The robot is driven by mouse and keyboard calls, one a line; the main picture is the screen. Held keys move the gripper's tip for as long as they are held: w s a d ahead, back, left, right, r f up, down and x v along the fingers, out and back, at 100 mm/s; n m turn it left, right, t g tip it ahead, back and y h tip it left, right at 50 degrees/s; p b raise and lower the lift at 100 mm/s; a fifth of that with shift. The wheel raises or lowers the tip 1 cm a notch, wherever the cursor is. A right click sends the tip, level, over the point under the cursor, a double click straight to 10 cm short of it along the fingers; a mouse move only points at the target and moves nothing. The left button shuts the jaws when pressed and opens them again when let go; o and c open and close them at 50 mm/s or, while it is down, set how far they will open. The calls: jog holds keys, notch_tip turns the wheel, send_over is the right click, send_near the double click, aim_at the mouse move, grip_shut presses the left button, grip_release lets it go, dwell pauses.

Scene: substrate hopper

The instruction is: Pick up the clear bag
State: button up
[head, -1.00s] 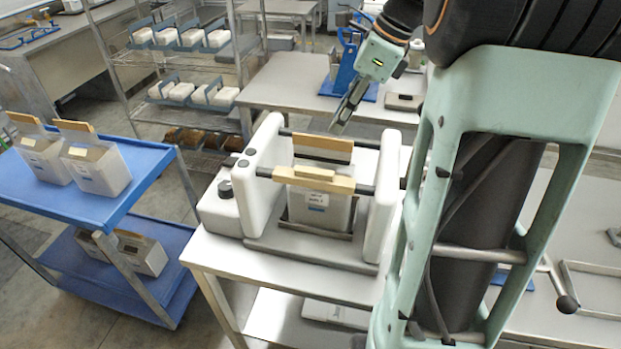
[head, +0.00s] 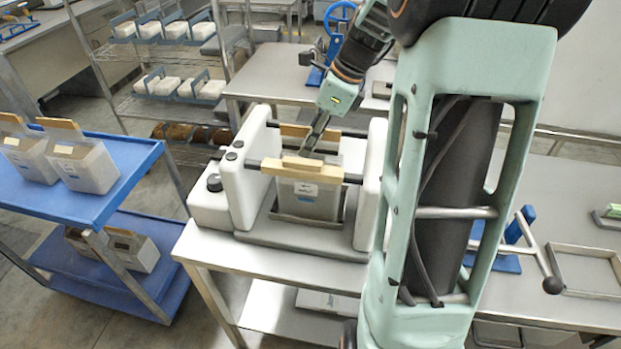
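A translucent, greyish-clear bag (head: 308,200) with a white label stands upright in a white machine (head: 250,172). Light wooden bars (head: 312,170) lie along its top, one at the front and one behind. My gripper (head: 311,146) points down over the machine, its fingers just above or between the wooden bars. Whether it touches the bag or a bar cannot be seen. The fingers are seen edge-on, so their opening is unclear.
The machine stands on a steel table (head: 215,257). A blue cart (head: 120,205) at left carries similar bags (head: 82,163). A wire rack (head: 150,92) with white blocks stands behind. Another steel table (head: 265,85) lies behind the machine. A metal frame (head: 590,268) is at right.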

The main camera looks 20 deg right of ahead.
jog(key=shift+f, duration=0.25)
dwell(0.4)
jog(key=shift+c, duration=0.2)
grip_shut()
jog(key=shift+w+r, duration=0.1)
